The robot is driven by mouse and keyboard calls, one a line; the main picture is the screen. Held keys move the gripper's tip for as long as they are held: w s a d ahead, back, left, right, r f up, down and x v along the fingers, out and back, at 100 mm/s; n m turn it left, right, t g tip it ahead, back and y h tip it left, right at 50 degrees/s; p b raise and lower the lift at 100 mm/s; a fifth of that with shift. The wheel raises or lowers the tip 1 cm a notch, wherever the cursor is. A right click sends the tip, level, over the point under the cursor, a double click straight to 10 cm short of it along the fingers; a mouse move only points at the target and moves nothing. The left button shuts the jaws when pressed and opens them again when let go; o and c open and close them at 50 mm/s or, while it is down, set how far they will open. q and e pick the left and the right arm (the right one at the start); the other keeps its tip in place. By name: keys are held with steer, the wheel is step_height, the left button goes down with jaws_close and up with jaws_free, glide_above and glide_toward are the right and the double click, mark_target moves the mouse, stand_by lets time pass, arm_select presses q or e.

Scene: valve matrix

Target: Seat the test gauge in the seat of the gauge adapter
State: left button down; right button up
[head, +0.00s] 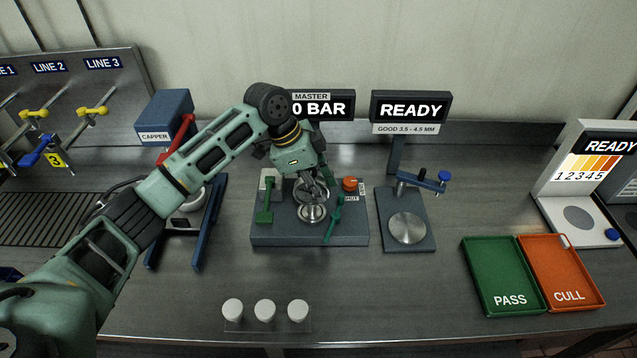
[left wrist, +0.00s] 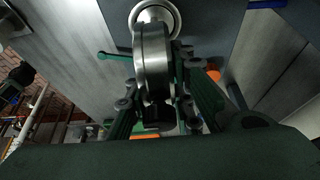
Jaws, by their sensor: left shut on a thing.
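My left gripper (head: 314,187) is shut on the test gauge (head: 303,193), a round metal disc. In the left wrist view the gauge (left wrist: 152,62) stands edge-on between the fingers (left wrist: 160,92). The gauge adapter's seat (head: 312,213) is a round metal ring on the dark blue-grey base (head: 275,237). The ring also shows in the left wrist view (left wrist: 170,12), just beyond the gauge's far end. The gauge is over the seat; I cannot tell whether they touch. The fingers and gauge partly hide the adapter. My right gripper is not in view.
Green levers (head: 264,207) and an orange knob (head: 350,184) stand close around the seat. A gauge stand with a metal disc (head: 407,228) is to the right, the blue capper (head: 165,115) to the left. White caps (head: 265,310) lie in front. Green (head: 482,296) and orange trays (head: 585,303) are at right.

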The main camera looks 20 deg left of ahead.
arm_select(q)
steer(key=shift+f, duration=0.1)
steer(key=c, duration=1.5)
jaws_free()
steer(key=shift+c, duration=0.2)
steer(key=shift+a+r, duration=0.1)
steer(key=shift+r, duration=0.35)
steer(key=b+v, duration=0.2)
steer(key=v, duration=0.9)
steer(key=shift+s+a+r+b, duration=0.1)
steer(key=shift+r+b, duration=0.05)
steer(key=shift+b, duration=0.2)
